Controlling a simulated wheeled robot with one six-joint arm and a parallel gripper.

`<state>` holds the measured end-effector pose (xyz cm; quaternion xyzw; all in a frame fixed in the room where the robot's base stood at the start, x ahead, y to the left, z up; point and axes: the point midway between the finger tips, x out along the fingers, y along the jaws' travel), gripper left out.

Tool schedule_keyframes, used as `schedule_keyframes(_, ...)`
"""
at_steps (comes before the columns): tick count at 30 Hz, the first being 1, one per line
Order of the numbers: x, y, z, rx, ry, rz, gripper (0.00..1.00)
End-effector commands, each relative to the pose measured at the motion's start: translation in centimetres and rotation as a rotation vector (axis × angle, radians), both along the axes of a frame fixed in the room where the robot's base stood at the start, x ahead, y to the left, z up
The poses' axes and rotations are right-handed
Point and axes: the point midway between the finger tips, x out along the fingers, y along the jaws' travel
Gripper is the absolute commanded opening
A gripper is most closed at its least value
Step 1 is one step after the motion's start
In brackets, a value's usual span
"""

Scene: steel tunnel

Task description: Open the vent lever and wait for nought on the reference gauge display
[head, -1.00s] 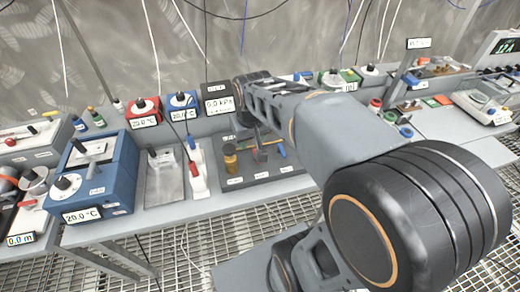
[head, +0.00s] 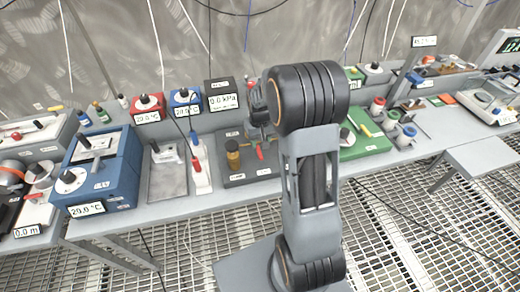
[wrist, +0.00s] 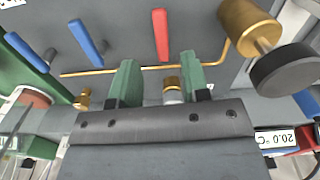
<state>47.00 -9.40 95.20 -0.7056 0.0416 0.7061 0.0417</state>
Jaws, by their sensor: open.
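A dark valve panel (head: 240,178) lies on the bench with a brass cylinder (head: 233,153). A red lever (head: 260,153) stands on it; in the wrist view the red lever (wrist: 160,35) is beside two blue levers (wrist: 85,42). I cannot tell which one is the vent lever. My gripper (wrist: 158,82) is open, its green fingers apart, with the red lever's end just beyond them, between their lines. A brass fitting (wrist: 172,90) shows between the fingers. The gauge display (head: 223,101) reads 0.0 kPa. My arm hides the panel's right part in the head view.
A blue bath (head: 98,170) reading 20.0 °C and a grey tray (head: 168,172) stand left of the panel. Red (head: 148,107) and blue (head: 186,101) units stand behind. A green board (head: 365,143) is at right. Brass tubing (wrist: 140,70) crosses near the fingers.

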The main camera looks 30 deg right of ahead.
Motion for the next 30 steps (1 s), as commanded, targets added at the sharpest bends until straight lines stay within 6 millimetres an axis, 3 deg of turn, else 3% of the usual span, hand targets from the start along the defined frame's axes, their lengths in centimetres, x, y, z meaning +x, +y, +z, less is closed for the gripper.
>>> schedule_keyframes(3,0.0,0.0,-2.0,0.0,0.004,0.0,0.43)
schedule_keyframes(10,0.0,0.0,-4.5,0.0,0.002,0.0,0.43)
schedule_keyframes(24,0.0,0.0,-5.4,0.0,0.0,0.0,0.43)
schedule_keyframes(30,0.0,0.0,-5.4,0.0,-0.001,0.0,0.24)
